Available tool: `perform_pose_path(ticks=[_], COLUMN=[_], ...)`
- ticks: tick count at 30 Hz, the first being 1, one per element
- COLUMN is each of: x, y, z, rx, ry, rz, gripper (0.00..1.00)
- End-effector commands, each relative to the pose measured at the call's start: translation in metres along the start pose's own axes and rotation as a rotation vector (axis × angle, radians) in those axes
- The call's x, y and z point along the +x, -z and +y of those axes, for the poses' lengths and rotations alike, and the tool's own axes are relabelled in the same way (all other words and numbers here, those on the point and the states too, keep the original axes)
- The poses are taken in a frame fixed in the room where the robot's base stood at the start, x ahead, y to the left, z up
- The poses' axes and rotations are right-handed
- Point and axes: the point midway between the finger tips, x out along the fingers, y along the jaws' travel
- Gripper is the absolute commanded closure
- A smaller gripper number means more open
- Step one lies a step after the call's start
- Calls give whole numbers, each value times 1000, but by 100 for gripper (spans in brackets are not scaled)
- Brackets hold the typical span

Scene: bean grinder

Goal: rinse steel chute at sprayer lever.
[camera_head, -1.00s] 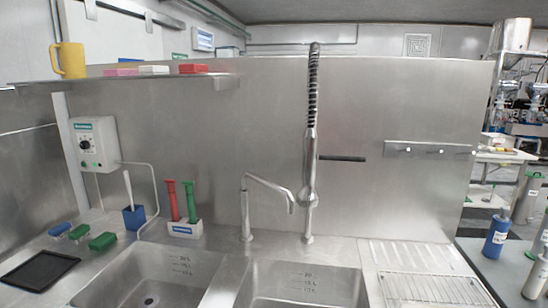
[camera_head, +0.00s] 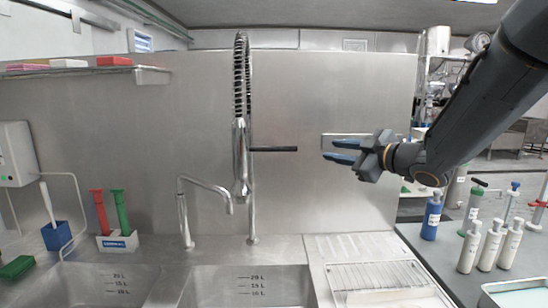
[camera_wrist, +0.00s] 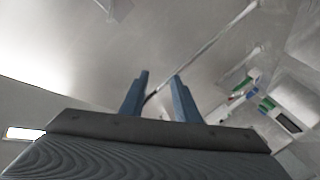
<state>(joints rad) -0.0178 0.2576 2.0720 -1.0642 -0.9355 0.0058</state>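The sprayer (camera_head: 241,155) stands upright behind the right sink, with a coiled spring above its steel body. Its dark lever (camera_head: 274,149) sticks out to the right. My gripper (camera_head: 341,150) is to the right of the lever's tip, apart from it, with its blue fingers pointing left. The fingers are spread with nothing between them. In the wrist view my gripper (camera_wrist: 158,95) also shows two separated fingers and an empty gap. I cannot make out the steel chute in either view.
A curved faucet (camera_head: 205,187) stands left of the sprayer. The right sink (camera_head: 245,285) is below. A wire rack (camera_head: 375,276) lies on the drainboard. Several bottles, including a blue bottle (camera_head: 431,217), stand on the right counter. A red-and-green brush holder (camera_head: 117,242) is at left.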

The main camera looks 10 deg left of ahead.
Motion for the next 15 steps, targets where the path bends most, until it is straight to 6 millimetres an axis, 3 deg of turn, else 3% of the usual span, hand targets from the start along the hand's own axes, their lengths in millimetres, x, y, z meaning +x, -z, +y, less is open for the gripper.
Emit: perform_pose_path(ticks=[3,6,9,15], x=[13,0,-18,-40], y=[51,82,97,106], z=[-27,-57,-78,-93], rx=[-143,-227,-268,-291], ry=[171,338,466,586], rz=[285,502,644,762], gripper=[71,71,71,71])
